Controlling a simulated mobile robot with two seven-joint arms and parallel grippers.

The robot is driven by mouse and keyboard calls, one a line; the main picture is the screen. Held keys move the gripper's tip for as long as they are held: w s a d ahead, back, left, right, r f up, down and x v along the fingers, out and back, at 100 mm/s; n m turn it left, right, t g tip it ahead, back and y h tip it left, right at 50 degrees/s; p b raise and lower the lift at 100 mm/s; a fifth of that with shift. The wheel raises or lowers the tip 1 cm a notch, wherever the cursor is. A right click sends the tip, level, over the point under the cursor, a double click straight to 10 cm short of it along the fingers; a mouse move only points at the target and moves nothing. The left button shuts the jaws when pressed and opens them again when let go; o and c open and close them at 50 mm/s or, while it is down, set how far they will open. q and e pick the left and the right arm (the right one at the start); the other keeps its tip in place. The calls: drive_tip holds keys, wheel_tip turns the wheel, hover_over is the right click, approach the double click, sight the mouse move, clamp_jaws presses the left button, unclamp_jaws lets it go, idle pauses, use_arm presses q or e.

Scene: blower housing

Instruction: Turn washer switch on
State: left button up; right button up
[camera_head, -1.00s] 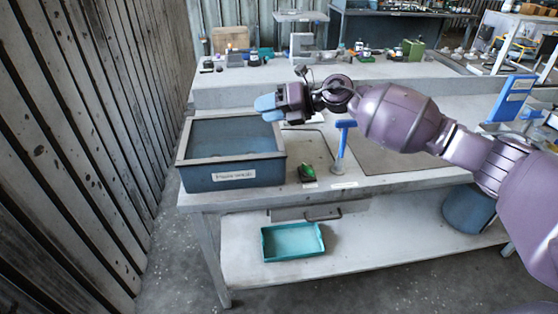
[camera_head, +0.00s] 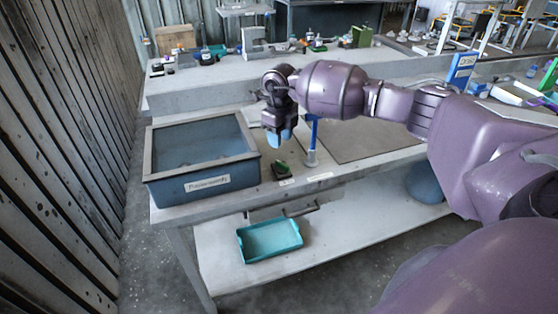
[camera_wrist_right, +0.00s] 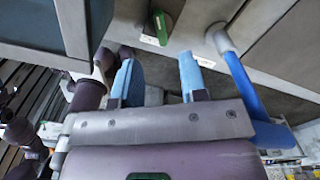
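The washer switch (camera_head: 281,170) is a small dark box with a green knob on the front edge of the bench, just right of the blue washer tub (camera_head: 205,184). Its green knob also shows at the top of the right wrist view (camera_wrist_right: 162,27). My right gripper (camera_head: 279,137) points downward above and behind the switch, apart from it. In the right wrist view its two blue fingers (camera_wrist_right: 159,78) are spread with nothing between them. My left gripper is not in view.
A blue upright handle (camera_head: 311,138) stands on the bench just right of the switch, close to my right gripper; it also shows in the wrist view (camera_wrist_right: 240,85). A teal tray (camera_head: 270,241) lies on the lower shelf (camera_head: 340,242). Small items line the back bench.

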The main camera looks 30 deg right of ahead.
sight(280, 162)
wheel_tip(280, 162, down, 9)
idle(0.4)
drive_tip(key=shift+c, duration=0.4)
clamp_jaws()
